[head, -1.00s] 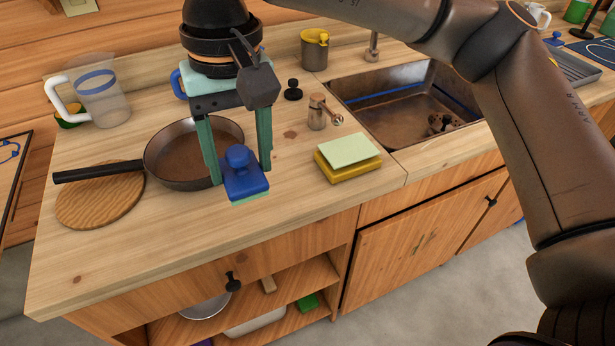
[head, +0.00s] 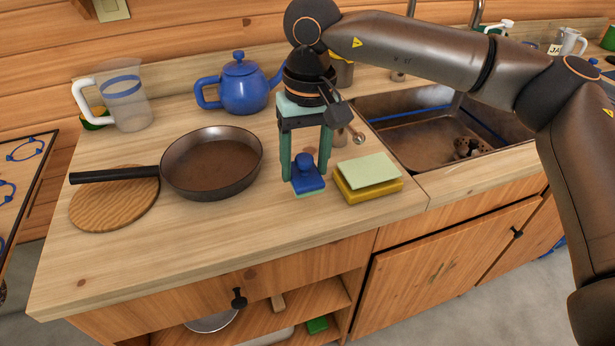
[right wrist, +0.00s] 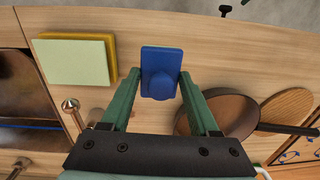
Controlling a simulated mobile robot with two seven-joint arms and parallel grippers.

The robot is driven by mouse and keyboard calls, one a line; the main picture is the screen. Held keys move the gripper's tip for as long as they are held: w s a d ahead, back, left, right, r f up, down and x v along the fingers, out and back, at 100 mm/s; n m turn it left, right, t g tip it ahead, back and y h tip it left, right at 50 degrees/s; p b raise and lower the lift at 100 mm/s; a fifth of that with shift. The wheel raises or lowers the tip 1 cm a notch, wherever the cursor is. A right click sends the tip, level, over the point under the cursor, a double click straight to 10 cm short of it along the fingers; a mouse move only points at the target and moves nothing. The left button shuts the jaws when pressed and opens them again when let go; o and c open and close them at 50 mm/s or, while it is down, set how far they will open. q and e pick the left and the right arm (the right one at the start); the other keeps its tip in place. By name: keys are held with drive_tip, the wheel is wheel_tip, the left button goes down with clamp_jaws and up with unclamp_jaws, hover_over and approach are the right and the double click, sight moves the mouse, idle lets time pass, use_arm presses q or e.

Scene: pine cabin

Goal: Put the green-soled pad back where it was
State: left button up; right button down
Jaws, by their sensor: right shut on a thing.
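The green-soled pad (head: 306,178) is a blue block with a round knob on top and a thin green edge below. My right gripper (head: 305,168) points down and is shut on it, one finger on each side of the knob. The pad is left of the yellow block and right of the pan, low over the counter; I cannot tell if its sole touches the wood. In the right wrist view the pad (right wrist: 161,60) sits between the fingertips (right wrist: 160,78). My left gripper is not in view.
A yellow block with a pale green top (head: 368,182) stands close on the right. A pan (head: 212,165) lies left, its handle over a round wooden board (head: 115,204). A blue teapot (head: 245,88) and the sink (head: 440,125) are behind. The front counter is bare.

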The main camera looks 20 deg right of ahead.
sight(308, 176)
drive_tip(key=shift+w+d+f, duration=0.2)
drive_tip(key=shift+w+f, duration=0.1)
drive_tip(key=shift+f, duration=0.15)
drive_tip(key=f, duration=0.3)
drive_tip(key=shift+w+d, duration=0.25)
drive_tip(key=shift+f, duration=0.4)
drive_tip(key=shift+f+b, duration=0.2)
drive_tip(key=shift+b, duration=0.1)
drive_tip(key=shift+c, duration=0.6)
unclamp_jaws()
drive_tip(key=shift+r, duration=0.1)
drive_tip(key=r, duration=0.4)
drive_tip(key=r+p, duration=0.1)
drive_tip(key=r, duration=0.7)
drive_tip(key=shift+d+r+p, duration=0.15)
drive_tip(key=shift+d+p, duration=0.1)
drive_tip(key=shift+p, duration=0.05)
